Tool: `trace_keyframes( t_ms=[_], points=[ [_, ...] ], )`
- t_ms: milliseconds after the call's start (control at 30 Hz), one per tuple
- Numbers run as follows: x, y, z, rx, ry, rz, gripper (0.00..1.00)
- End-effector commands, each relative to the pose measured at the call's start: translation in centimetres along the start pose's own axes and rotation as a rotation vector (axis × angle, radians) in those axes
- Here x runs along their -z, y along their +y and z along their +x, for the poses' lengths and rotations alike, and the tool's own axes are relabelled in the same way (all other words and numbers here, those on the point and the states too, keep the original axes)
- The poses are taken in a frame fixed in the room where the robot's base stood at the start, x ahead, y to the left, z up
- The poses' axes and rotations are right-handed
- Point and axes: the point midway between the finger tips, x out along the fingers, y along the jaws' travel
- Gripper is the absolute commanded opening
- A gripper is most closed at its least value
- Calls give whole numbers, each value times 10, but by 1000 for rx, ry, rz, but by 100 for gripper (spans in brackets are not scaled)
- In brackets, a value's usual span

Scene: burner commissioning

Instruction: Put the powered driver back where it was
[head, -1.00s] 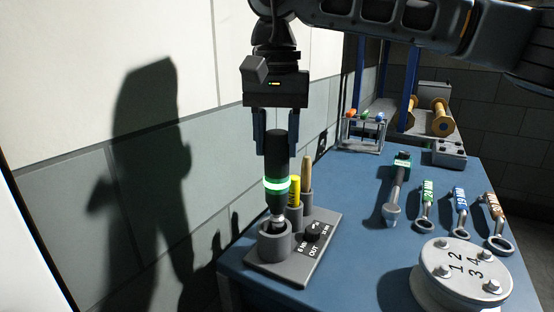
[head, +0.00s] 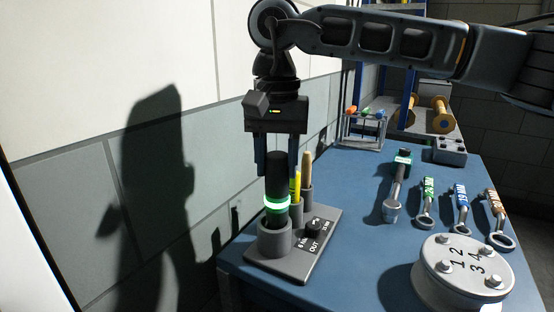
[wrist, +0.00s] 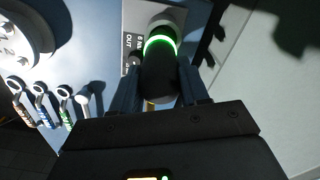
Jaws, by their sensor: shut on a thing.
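The powered driver (head: 277,178), black with a glowing green ring, stands upright with its lower end inside the grey round holder (head: 274,240) at the front left of the tool base. My gripper (head: 276,168) is above it with its fingers on either side of the driver's upper body, shut on it. In the wrist view the driver (wrist: 160,75) lies between the two fingers (wrist: 155,85). The driver's tip is hidden inside the holder.
The grey base (head: 313,255) also holds a yellow-handled tool (head: 296,184) and a wooden-handled one (head: 307,168), close behind the driver. A flanged cover (head: 462,268), several wrenches (head: 461,210) and a torque tool (head: 397,185) lie to the right. The wall is close at left.

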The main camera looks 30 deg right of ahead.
Motion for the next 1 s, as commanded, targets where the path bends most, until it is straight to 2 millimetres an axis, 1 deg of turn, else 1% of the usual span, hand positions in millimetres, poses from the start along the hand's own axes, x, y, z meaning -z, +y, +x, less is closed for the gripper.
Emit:
trace_keyframes(
  t_ms=[133,167,400,433,633,767,900,1000],
  points=[
    [0,0,1,1,1,0,0],
    [0,0,2,0,0,0,46],
    [0,0,2,0,0,0,68],
    [0,0,2,0,0,0,70],
    [0,0,2,0,0,0,70],
    [0,0,-4,1,0,0,70],
    [1,0,-19,1,2,0,70],
    [1,0,-40,1,4,1,70]
  ],
)
